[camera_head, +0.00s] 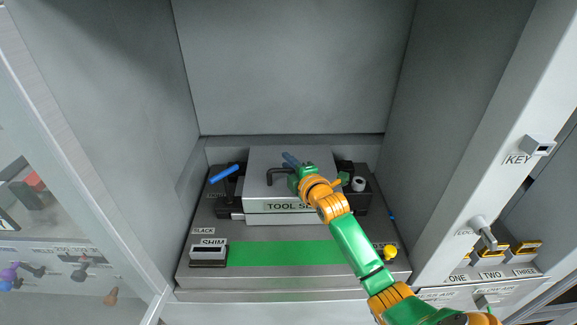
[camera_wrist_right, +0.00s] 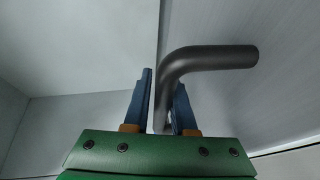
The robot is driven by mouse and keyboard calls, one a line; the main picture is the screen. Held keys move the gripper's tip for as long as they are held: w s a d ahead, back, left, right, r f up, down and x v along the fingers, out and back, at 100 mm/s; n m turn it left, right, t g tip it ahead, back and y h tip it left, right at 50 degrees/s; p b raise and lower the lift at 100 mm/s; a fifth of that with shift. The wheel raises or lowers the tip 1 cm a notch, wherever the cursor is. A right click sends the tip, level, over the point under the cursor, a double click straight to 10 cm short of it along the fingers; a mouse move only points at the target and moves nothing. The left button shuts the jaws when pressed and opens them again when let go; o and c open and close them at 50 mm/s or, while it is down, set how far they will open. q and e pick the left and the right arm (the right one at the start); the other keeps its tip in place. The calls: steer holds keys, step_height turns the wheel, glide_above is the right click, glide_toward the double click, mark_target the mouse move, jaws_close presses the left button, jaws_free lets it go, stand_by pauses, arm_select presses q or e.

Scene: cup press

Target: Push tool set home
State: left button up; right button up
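My right gripper (camera_head: 291,159), with blue fingers, is at the top of the block beside the handle. In the right wrist view the fingers (camera_wrist_right: 161,100) are slightly apart, with the handle's lower leg between them, close to the right finger. I cannot tell whether they grip it. My left gripper is out of view.
A blue-handled lever (camera_head: 224,174) stands left of the block. A SHIM piece (camera_head: 208,254) lies at the front left, next to a green strip (camera_head: 280,254). A yellow knob (camera_head: 390,253) is at the front right. Cabinet walls close in both sides.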

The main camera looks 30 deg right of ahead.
steer(key=shift+o, duration=1.3)
steer(key=shift+s+a, duration=0.1)
steer(key=shift+s, duration=0.1)
steer(key=shift+s, duration=0.1)
steer(key=v, duration=0.7)
